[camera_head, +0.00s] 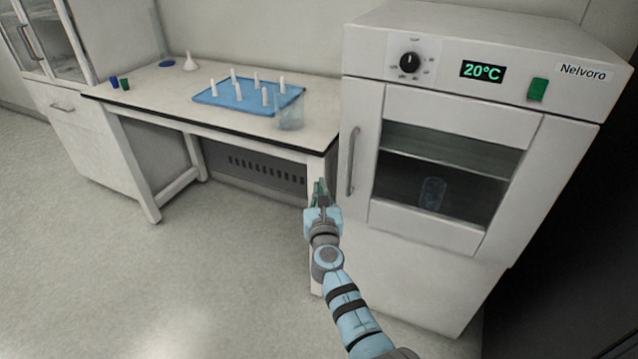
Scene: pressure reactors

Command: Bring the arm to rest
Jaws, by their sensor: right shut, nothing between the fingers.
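My right arm (351,310) comes in from the bottom of the head view and reaches up and forward. My right gripper (320,187) is at its end, shut and empty. It shows in front of the table's right front corner, to the left of the oven's door handle (352,160). It looks apart from the handle, though the depth is hard to tell. My left gripper is not in view.
A white oven (430,239) reading 20°C stands at right, door shut, a glass vessel (432,193) inside. The table (160,104) bears a blue tray (228,98) with several white pegs, a clear beaker (289,112) and a white funnel (190,62). The floor at left is clear.

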